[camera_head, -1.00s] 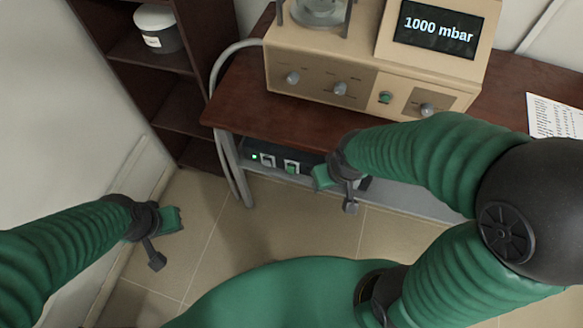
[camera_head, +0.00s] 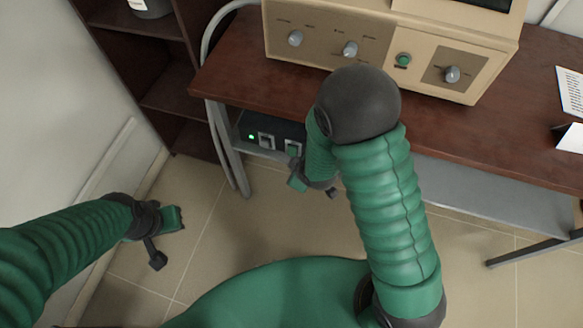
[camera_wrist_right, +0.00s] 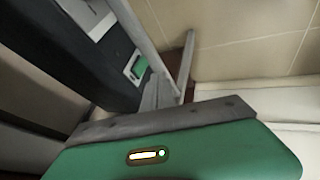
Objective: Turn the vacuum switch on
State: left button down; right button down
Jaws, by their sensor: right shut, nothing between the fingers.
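A dark box (camera_head: 235,133) under the table has a lit green light, a pale-framed switch (camera_head: 266,141) and a green switch (camera_head: 292,149). I cannot read which one is the vacuum switch. My right gripper (camera_head: 312,186) is shut and empty, just below and in front of the green switch, partly hidden by my arm. The other switch (camera_wrist_right: 92,14) is at the top left. My left gripper (camera_head: 170,238) hangs empty over the floor.
A wooden table (camera_head: 235,82) stands above the box, carrying a beige furnace unit (camera_head: 385,45) with knobs and a green button. A hose and table leg (camera_head: 228,160) stand left of the box. A dark shelf (camera_head: 165,100) is further left. The floor in front is clear.

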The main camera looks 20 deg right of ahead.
aim_at(292, 151)
pick_arm(q)
jog(key=shift+s+f, duration=0.15)
jog(key=shift+f, duration=0.15)
pick_arm(e)
jog(key=shift+w+a+f+n+t, duration=0.15)
jog(key=shift+f+n, duration=0.1)
jog(key=shift+f, duration=0.15)
jog(key=shift+a+f+n+t, duration=0.15)
jog(key=shift+f+n, duration=0.1)
jog(key=shift+f, duration=0.15)
jog(key=shift+d, duration=0.1)
